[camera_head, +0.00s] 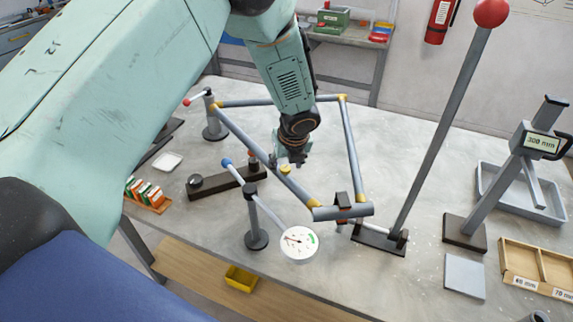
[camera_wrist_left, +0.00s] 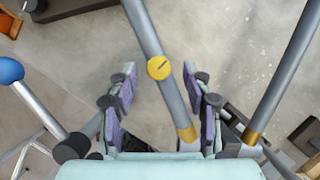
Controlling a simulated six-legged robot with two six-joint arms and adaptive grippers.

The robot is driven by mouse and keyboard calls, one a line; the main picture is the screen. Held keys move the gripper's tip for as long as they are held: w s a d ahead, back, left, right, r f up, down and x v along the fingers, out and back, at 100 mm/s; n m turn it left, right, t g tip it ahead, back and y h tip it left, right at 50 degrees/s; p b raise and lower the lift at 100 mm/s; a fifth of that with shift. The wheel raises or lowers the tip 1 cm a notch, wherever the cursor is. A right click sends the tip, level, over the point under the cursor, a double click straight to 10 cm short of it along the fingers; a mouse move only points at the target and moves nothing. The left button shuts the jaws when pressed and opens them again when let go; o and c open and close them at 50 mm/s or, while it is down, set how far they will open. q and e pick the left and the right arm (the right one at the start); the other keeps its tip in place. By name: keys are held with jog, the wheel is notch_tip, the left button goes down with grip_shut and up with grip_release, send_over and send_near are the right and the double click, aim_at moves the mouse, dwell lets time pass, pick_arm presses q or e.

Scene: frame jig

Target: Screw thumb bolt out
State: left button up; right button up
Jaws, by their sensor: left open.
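The thumb bolt seems to be the round yellow knob (camera_wrist_left: 158,67) with a dark slot mark, sitting on a grey tube of the frame (camera_wrist_left: 172,88). In the head view the small yellow knob (camera_head: 285,169) shows on the left side tube of the tilted grey frame (camera_head: 350,150) with yellow corners. My left gripper (camera_head: 291,163) is right at this tube, pointing down. In the left wrist view my left gripper (camera_wrist_left: 158,92) is open, its purple-padded fingers on either side of the tube. The knob lies between and slightly beyond the fingertips, not gripped.
A tall red-knobbed lever (camera_head: 440,130) rises on the right. A grey tray (camera_head: 490,185) and wooden bin (camera_head: 530,262) lie further right.

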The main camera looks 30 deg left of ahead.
pick_arm(q)
jog(key=shift+a+f, duration=0.1)
jog(key=shift+f, duration=0.25)
jog(key=shift+s, duration=0.1)
